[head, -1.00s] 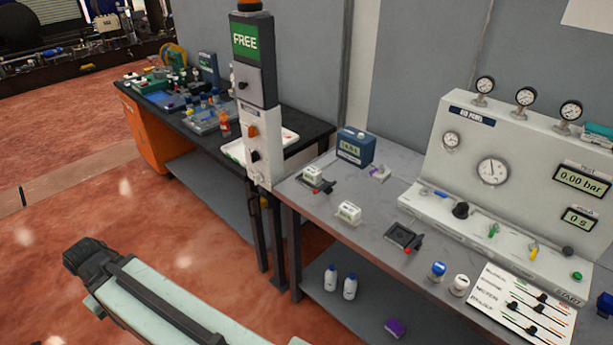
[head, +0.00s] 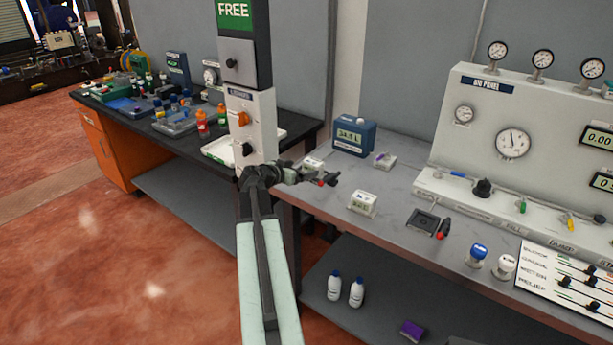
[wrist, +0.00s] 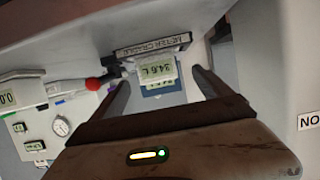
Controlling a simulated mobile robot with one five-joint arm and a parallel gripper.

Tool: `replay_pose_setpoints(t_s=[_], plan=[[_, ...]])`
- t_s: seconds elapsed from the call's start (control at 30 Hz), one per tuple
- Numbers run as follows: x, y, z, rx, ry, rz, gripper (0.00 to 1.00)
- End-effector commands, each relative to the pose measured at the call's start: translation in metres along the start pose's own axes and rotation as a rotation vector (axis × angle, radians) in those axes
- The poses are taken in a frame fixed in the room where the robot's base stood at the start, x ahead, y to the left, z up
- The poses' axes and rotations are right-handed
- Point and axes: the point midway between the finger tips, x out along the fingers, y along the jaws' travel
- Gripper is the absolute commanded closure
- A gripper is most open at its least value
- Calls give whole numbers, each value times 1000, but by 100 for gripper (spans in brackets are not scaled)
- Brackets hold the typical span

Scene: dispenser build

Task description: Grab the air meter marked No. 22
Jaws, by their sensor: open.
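Two small white meters with pale displays are on the grey bench: one (head: 313,163) at the bench's left end, partly hidden behind my arm, and one (head: 363,203) nearer the middle. No number 22 is legible on either. My gripper (head: 322,178) is over the left end of the bench, in front of the left meter. In the wrist view my gripper (wrist: 160,78) is open. A pale display (wrist: 157,70) reading about 34.6 L shows between its fingers, just below a dark "METER CRADLE" label (wrist: 152,46). Whether the fingers touch anything cannot be told.
A red lever knob (wrist: 92,84) is beside the left finger. A blue box (head: 354,135) with a display stands behind. A dark cradle (head: 423,221), bottles (head: 477,254) and the gauge panel (head: 490,120) are to the right. The signal post (head: 246,90) stands left of the bench.

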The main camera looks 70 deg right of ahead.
Motion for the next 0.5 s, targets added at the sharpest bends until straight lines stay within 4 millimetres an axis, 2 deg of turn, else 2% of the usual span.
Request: replay_pose_setpoints(t_s=[0.13, 0.3, 0.5], plan=[[6, 2, -1, 3, 3, 3, 11], [27, 1, 0, 3, 2, 4, 11], [36, 3, 0, 3, 1, 4, 11]])
